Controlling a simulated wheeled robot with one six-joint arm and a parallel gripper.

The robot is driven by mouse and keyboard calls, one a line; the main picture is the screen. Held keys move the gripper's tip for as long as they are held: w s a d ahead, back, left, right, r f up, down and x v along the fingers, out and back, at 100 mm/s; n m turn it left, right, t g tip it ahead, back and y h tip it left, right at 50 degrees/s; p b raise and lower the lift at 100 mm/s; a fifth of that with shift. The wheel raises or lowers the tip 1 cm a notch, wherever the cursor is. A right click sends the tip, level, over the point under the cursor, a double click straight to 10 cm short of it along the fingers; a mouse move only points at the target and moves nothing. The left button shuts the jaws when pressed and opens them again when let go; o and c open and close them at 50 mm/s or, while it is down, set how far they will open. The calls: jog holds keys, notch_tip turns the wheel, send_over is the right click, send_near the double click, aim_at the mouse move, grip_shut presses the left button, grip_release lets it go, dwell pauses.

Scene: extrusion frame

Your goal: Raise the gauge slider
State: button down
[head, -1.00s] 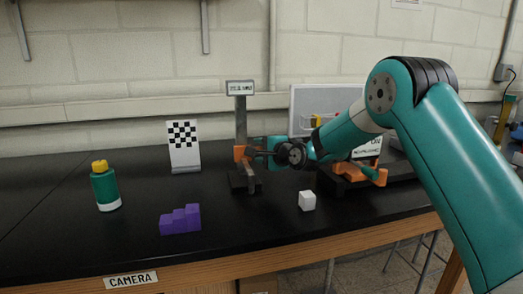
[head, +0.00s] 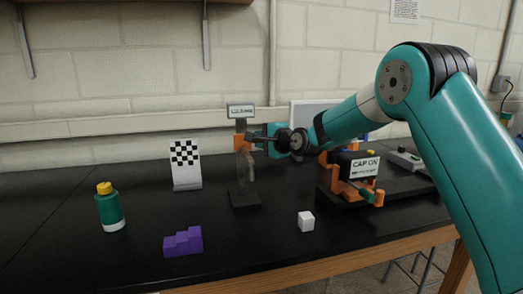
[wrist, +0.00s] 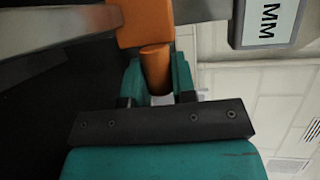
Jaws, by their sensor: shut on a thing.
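The gauge (head: 240,175) is a grey upright post on a dark base, with a display sign (head: 241,111) at its top. The orange gauge slider (head: 240,143) sits on the post in its upper part, a little below the sign. My gripper (head: 258,140) reaches in from the right and is shut on the slider's orange knob. In the wrist view the round orange knob (wrist: 155,68) lies between my teal fingers, and the slider body (wrist: 145,22) is just beyond it. The sign's edge shows "MM" (wrist: 268,22); the full reading is too small to tell.
A green bottle with a yellow cap (head: 110,208), a checkered board (head: 186,165) and a purple stepped block (head: 183,242) stand left of the gauge. A white cube (head: 306,221) lies right of its base. An orange and black fixture labelled "CAP ON" (head: 365,167) stands further right.

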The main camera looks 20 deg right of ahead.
notch_tip(320, 180, up, 2)
jog(key=shift+r, duration=0.1)
jog(key=c, duration=0.9)
grip_release()
jog(key=shift+s+d, duration=0.1)
jog(key=b+v, duration=0.3)
jog(key=v, duration=1.4)
jog(key=shift+b, duration=0.4)
